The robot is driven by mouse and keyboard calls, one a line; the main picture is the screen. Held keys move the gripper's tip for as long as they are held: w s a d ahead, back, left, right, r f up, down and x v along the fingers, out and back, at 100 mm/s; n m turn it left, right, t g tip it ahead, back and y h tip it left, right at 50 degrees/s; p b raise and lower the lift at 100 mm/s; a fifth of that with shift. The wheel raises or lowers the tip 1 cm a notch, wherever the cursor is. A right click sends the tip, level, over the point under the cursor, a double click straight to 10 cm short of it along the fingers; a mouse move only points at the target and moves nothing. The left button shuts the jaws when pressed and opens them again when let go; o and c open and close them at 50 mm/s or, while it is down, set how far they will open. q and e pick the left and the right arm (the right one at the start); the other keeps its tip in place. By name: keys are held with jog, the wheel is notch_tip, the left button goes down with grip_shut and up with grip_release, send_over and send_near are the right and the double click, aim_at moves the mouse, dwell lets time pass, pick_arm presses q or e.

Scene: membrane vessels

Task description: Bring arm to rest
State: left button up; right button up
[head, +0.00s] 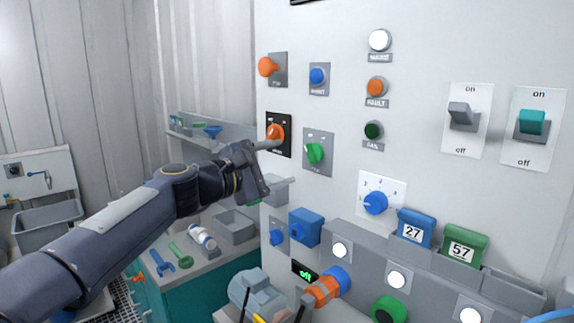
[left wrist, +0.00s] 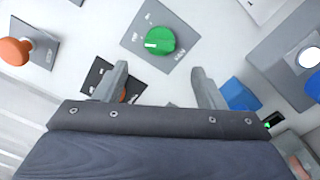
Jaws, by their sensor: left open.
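My left arm reaches in from the left in the head view. Its gripper (head: 278,164) is open and empty, its two fingers pointing right at the upright panel (head: 345,110). In the head view, the upper finger overlaps the lower part of an orange rotary knob (head: 274,131) on a black plate; I cannot tell whether they touch. A green knob (head: 314,153) is just right of the fingers. In the left wrist view the fingers (left wrist: 160,90) are spread, with the green knob (left wrist: 160,41) beyond them and the orange knob partly hidden behind the left finger. My right gripper is not in view.
The panel also carries lamps, two toggle switches (head: 463,114) (head: 532,122) and a blue dial (head: 375,202). Below are a blue box (head: 305,228), numbered blocks and a grey pump-like body (head: 257,294). A bench with tools and a grey bin (head: 233,226) lies under my forearm.

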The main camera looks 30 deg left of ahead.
pick_arm(q)
jog(key=shift+s, duration=0.1)
dwell(0.4)
jog(key=s+d+f+m+g, duration=0.5)
jog(key=s+d+f+m, duration=0.4)
jog(key=s+f, duration=0.25)
jog(key=s+d+f+m+g+y, duration=0.2)
jog(key=s+f+m+g, duration=0.4)
jog(key=s+f, duration=1.1)
notch_tip(320, 180, down, 4)
jog(key=m, duration=0.3)
jog(key=shift+d+m, duration=0.15)
jog(key=shift+m, duration=0.25)
jog(key=shift+o, duration=0.5)
jog(key=shift+w+r, duration=0.1)
